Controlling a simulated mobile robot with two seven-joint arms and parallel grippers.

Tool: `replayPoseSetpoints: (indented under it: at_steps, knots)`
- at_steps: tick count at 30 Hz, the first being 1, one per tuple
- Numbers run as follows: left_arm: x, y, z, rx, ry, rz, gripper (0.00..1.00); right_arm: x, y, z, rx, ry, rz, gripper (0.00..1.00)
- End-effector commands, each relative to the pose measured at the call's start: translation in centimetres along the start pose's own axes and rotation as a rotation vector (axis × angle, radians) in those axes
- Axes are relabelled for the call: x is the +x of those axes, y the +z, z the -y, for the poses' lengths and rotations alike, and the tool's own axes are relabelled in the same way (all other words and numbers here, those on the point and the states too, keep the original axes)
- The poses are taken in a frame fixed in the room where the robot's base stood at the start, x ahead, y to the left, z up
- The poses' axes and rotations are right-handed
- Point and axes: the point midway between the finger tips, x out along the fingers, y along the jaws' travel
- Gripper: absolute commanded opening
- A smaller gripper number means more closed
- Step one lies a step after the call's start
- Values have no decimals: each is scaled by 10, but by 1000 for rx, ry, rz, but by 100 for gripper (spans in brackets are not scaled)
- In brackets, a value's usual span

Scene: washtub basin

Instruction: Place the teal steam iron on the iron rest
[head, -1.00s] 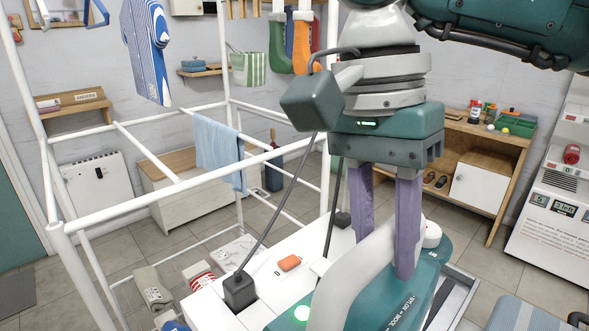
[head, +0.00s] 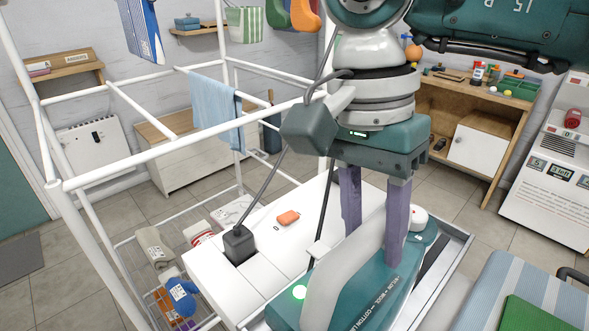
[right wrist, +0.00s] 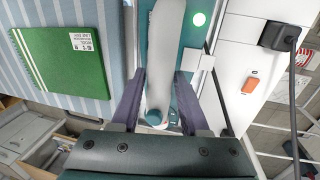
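The teal steam iron (head: 384,291) with its pale handle is in the lower middle of the head view. My right gripper (head: 372,248) points down with its purple fingers on both sides of the handle. In the right wrist view the fingers (right wrist: 160,88) press close against the handle, and the iron's teal body (right wrist: 190,112) shows beyond. A grey metal-edged tray with a dark strip (head: 437,258), apparently the iron rest, lies beneath and beside the iron. I cannot tell whether the iron touches it. My left gripper is not in view.
A white unit (head: 205,280) with a black cord block (head: 238,245) and an orange switch (head: 288,217) is left of the iron. A striped ironing board (head: 520,275) with a green notebook (head: 528,315) is at right. White rack bars (head: 180,152) stand at left.

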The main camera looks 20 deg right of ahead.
Motion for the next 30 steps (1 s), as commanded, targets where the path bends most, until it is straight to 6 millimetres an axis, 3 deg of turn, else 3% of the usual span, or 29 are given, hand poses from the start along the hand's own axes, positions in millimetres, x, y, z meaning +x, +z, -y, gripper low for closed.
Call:
replayPoseSetpoints:
  at_steps: [5, 16, 30]
  knots:
    - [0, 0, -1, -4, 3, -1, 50, 0, 0, 0, 0, 0, 0, 66]
    - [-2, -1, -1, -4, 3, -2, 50, -9, 0, 0, 0, -3, -1, 66]
    - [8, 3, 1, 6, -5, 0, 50, -107, 0, 0, 0, -4, -2, 66]
